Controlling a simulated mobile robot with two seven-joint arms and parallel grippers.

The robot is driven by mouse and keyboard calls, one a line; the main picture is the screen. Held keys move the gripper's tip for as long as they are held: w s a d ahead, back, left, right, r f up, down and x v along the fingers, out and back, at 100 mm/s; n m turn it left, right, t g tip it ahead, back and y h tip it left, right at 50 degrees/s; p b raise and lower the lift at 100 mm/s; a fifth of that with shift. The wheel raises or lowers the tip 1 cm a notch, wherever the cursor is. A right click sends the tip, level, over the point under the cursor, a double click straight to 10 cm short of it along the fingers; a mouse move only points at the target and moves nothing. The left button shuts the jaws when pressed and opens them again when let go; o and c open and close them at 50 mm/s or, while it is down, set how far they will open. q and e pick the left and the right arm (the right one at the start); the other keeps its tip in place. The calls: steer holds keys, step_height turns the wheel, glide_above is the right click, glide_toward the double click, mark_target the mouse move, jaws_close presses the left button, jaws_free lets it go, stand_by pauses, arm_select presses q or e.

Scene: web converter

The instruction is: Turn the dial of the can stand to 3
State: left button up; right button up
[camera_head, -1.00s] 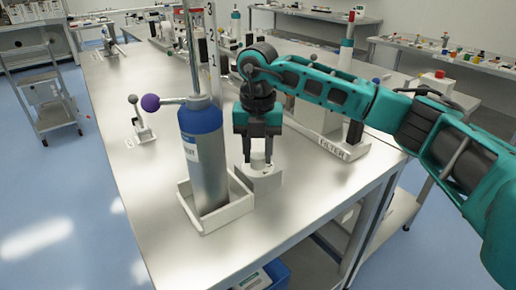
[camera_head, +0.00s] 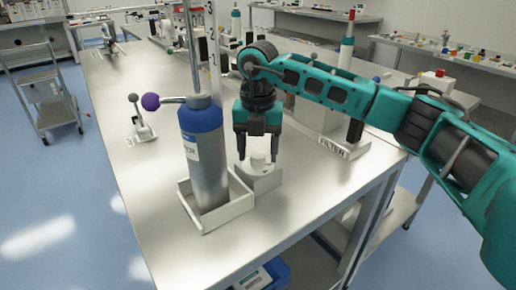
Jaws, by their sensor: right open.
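The can stand (camera_head: 226,213) is a white tray on the metal bench. A grey can with a blue top (camera_head: 205,160) stands upright in it. A round white dial (camera_head: 258,163) sits on a low white block (camera_head: 262,182) joined to the stand's right side. No number on the dial is legible. My right gripper (camera_head: 258,158) points down over the dial, open, with a fingertip on either side of the knob; I cannot tell whether either touches it. My left gripper is out of view.
A purple ball on a rod (camera_head: 150,102) sticks out left of the can's top. A small lever (camera_head: 141,122) stands further left. A tall numbered post (camera_head: 213,50) rises behind the can. A FILTER-labelled base (camera_head: 345,148) is to the right.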

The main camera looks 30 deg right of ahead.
mark_target(258, 155)
step_height(258, 155, up, 13)
steer(key=shift+p, duration=0.35)
steer(key=shift+f, duration=0.1)
stand_by(0.6)
